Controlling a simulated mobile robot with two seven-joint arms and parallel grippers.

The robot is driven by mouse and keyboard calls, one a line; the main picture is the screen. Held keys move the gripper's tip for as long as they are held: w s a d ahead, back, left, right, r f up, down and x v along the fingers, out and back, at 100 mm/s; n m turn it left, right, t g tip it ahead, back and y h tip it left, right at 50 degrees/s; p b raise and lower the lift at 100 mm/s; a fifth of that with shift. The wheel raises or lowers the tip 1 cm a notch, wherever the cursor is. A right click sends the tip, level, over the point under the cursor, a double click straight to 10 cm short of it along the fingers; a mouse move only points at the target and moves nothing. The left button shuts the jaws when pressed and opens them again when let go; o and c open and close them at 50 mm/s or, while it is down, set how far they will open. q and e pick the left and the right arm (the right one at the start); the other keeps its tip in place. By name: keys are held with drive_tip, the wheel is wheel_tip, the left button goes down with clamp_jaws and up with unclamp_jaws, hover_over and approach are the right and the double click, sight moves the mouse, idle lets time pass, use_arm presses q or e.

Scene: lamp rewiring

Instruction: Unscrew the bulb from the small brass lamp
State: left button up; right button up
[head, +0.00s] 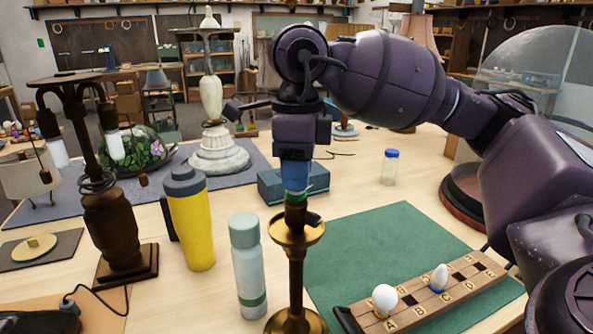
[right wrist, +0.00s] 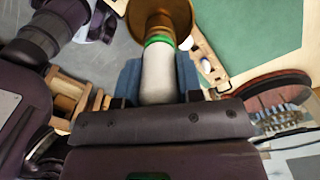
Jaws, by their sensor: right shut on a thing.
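The small brass lamp (head: 296,262) stands upright in the front middle of the table, with a round brass cup near its top. My right gripper (head: 295,180) is directly above it, pointing down, its blue fingers shut on the bulb. In the right wrist view the white bulb (right wrist: 158,75) lies between the blue fingers (right wrist: 160,80). A green ring (right wrist: 158,41) is at its base, against the brass cup (right wrist: 165,14). In the head view the fingers hide most of the bulb. I cannot tell how far it is threaded. My left gripper is not in view.
A lettered wooden rack (head: 462,293) holding two bulbs lies on a green mat (head: 405,232) at right. A pale bottle (head: 248,270), a yellow tumbler (head: 193,225) and a dark two-armed lamp (head: 112,225) stand left. A blue box (head: 270,186) is behind the brass lamp.

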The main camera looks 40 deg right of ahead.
drive_tip(key=n+b, duration=0.2)
drive_tip(key=n, duration=0.3)
drive_tip(key=shift+w+f, duration=0.1)
drive_tip(key=shift+f, duration=0.05)
drive_tip(key=shift+n, duration=0.8)
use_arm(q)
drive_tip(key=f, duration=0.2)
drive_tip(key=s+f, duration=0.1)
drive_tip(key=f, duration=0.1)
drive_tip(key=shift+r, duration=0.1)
use_arm(e)
drive_tip(key=shift+w+n+b, duration=0.1)
drive_tip(key=shift+n+b, duration=0.75)
drive_tip(key=shift+n, duration=0.35)
drive_tip(key=shift+n+b, duration=0.4)
drive_tip(key=shift+n, duration=0.7)
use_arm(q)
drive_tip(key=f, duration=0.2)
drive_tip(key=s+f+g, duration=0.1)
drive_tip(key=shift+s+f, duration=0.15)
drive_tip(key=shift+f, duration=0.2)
use_arm(e)
drive_tip(key=n, duration=0.3)
drive_tip(key=shift+r+n, duration=0.2)
drive_tip(key=shift+n, duration=0.2)
